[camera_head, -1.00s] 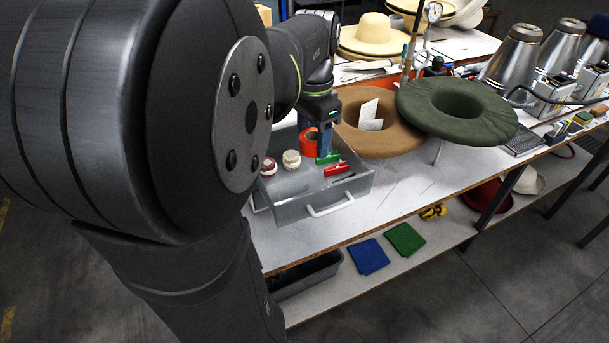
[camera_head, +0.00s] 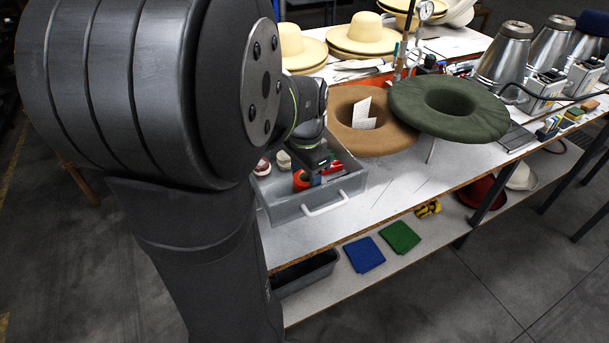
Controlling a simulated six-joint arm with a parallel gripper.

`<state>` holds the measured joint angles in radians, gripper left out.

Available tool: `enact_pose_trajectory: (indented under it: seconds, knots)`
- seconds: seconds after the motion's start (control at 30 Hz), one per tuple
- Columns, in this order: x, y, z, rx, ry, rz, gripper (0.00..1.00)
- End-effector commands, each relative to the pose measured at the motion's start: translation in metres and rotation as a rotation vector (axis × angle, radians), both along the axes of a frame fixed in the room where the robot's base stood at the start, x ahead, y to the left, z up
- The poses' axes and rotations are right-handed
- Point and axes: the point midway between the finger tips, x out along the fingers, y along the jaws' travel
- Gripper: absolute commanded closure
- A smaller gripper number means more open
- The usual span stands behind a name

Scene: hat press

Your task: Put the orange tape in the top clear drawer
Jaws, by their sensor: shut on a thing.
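The clear grey drawer (camera_head: 283,213) is pulled out at the table's front left, with a white handle (camera_head: 326,206) on its front. My gripper (camera_head: 308,180) is over the drawer, pointing down and mostly hidden by its own wrist. It is shut on the orange tape (camera_head: 301,181), which shows just under the wrist, low in the drawer opening. I cannot tell whether the tape touches the drawer floor.
In the drawer lie a red-and-white roll (camera_head: 262,166), a pale roll (camera_head: 284,160) and a red clip (camera_head: 333,168). A brown hat (camera_head: 375,138) and a green hat (camera_head: 448,108) stand to the right. Blue (camera_head: 364,254) and green (camera_head: 400,236) cloths lie on the lower shelf.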

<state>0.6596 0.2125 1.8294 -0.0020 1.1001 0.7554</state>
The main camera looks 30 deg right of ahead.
Motion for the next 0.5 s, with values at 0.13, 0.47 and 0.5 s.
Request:
enact_pose_trajectory:
  seconds: [0.13,0.47,0.5]
  knots:
    - [0.0000,0.0000,-0.0006,0.000,0.000,0.000,0.69]
    - [0.0000,0.0000,-0.0027,0.000,0.000,0.000,0.38]
    - [0.0000,0.0000,-0.0026,0.000,0.000,0.000,0.38]
